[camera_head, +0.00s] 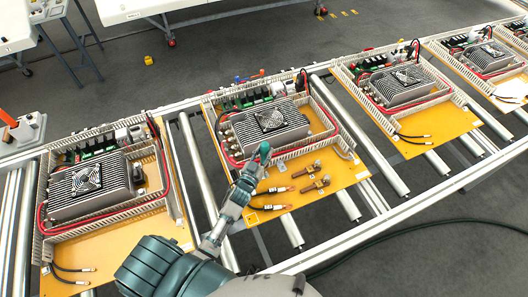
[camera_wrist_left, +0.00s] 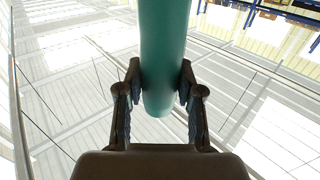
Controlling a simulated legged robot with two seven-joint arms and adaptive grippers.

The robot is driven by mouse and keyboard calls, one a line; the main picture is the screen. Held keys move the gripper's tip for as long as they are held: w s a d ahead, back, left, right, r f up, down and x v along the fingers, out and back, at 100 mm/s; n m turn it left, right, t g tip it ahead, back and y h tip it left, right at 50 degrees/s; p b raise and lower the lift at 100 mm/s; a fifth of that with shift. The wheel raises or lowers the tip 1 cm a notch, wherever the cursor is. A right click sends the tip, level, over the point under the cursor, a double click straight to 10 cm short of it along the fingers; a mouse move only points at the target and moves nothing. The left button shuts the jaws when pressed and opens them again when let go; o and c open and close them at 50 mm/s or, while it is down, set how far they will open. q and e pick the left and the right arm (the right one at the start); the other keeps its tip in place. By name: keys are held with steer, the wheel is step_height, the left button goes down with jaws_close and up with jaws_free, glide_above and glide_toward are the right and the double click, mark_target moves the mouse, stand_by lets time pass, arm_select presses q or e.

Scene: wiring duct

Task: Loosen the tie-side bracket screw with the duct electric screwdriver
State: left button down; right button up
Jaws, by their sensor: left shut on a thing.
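My left gripper (camera_head: 252,170) reaches over the near left part of the middle orange panel (camera_head: 345,178). It is shut on a teal cylindrical tool, which looks like the screwdriver (camera_head: 263,150). In the left wrist view the teal body (camera_wrist_left: 165,40) passes between the two fingers of the gripper (camera_wrist_left: 160,88). The tool's tip cannot be made out, nor whether it touches anything. Two brass-coloured fittings (camera_head: 316,184) lie on the panel right of the gripper. The tie-side bracket screw is too small to tell. My right gripper is not in view.
The middle panel carries a grey finned unit with a fan (camera_head: 270,120) and grey slotted duct (camera_head: 325,110). Similar panels stand left (camera_head: 120,235) and right (camera_head: 430,130) on the roller conveyor (camera_head: 200,165). A dark cable (camera_head: 400,240) lies on the floor.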

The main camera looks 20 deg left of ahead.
mark_target(264, 145)
arm_select(q)
steer(key=shift+f+b, duration=0.45)
steer(key=shift+f, duration=0.2)
stand_by(0.3)
steer(key=shift+r, duration=0.15)
step_height(264, 145, up, 6)
steer(key=p, duration=0.6)
stand_by(0.3)
